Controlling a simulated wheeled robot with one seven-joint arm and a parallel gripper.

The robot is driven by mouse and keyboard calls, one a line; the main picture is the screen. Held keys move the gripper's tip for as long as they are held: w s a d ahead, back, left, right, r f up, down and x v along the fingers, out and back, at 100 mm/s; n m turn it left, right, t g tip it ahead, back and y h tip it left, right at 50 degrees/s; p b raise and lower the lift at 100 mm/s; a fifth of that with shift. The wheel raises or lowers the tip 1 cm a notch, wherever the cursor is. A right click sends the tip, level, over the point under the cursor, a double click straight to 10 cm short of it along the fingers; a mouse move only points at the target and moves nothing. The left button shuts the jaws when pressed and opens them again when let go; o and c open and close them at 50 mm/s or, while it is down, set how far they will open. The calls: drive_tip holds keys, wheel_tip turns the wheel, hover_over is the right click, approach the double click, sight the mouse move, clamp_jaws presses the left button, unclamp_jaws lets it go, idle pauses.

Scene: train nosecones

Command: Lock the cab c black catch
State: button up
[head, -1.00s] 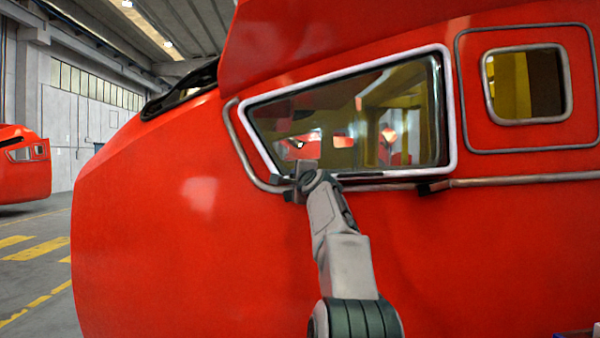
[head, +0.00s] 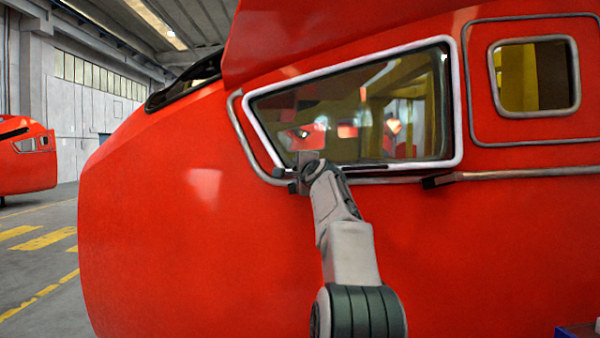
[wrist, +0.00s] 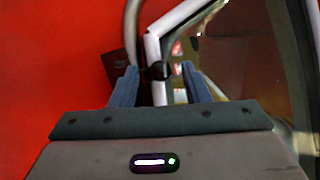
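The cab is a large red nosecone (head: 150,230) with a white-framed window (head: 461,110). In the wrist view a small black catch (wrist: 157,71) sits at the edge of the white window frame (wrist: 180,18). My gripper (wrist: 159,80) is open, with one blue-grey finger on each side of the catch and a gap to each. I cannot tell how deep the catch lies between them. In the head view my gripper (head: 303,174) is at the window's lower left corner and hides the catch there.
A grey rail (head: 238,125) curves around the window's left side. A dark block (wrist: 117,62) lies beside the rail, close to my left finger. Another black block (head: 436,182) is below the window at right. A second red nosecone (head: 25,160) stands far left on open floor.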

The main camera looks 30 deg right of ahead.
drive_tip(key=shift+s, duration=0.1)
drive_tip(key=b+v, duration=0.7)
drive_tip(key=v, duration=0.6)
drive_tip(key=shift+s, duration=0.3)
drive_tip(key=shift+a, duration=0.1)
